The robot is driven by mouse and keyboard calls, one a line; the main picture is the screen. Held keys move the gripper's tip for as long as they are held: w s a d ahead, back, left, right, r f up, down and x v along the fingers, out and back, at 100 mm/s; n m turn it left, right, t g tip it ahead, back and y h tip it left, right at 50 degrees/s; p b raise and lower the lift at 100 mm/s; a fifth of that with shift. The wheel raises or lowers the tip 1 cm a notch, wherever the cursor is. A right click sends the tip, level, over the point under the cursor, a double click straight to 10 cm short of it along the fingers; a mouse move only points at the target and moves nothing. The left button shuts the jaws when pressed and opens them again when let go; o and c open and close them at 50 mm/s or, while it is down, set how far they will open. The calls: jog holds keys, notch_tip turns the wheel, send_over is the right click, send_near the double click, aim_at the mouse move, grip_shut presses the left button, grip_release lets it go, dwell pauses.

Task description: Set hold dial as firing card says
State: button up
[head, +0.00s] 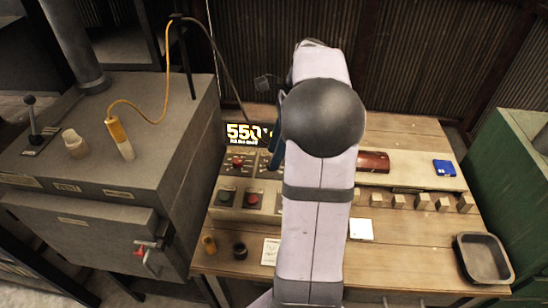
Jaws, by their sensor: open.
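A control panel (232,192) stands on the wooden bench, partly behind my arm. Its lit display (243,133) reads about 550, its right end covered by my arm. I cannot pick out the hold dial; it may be behind my arm. A white card (271,251) with fine print lies at the bench front, left of my arm. Another pale card (361,229) lies to the right. I cannot read either or tell which is the firing card. My gripper (276,147) is open over the panel, just below the display, mostly hidden by my arm.
Red (253,200) and green (224,196) buttons sit low on the panel. A grey furnace-like box (105,160) stands left, with a yellow-handled probe (119,138) on top. Right of my arm are several small blocks (422,202), a blue box (444,168) and a dark tray (483,258).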

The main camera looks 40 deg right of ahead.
jog(key=w+d+f+m+t+h+b, duration=0.1)
jog(key=w+d+f+m+t+b, duration=0.3)
jog(key=w+d+f, duration=0.7)
jog(key=shift+m+g, duration=0.5)
jog(key=shift+w+a+f+p, duration=0.1)
jog(key=shift+a+f+p, duration=0.45)
jog(key=shift+f, duration=0.8)
jog(key=shift+w+a+f+p, duration=0.1)
jog(key=shift+a+f+p, duration=0.2)
jog(key=shift+f+p, duration=0.75)
jog(key=shift+w+a+f+p, duration=0.1)
jog(key=shift+a+f+p, duration=0.3)
jog(key=shift+f, duration=1.2)
jog(key=c, duration=1.1)
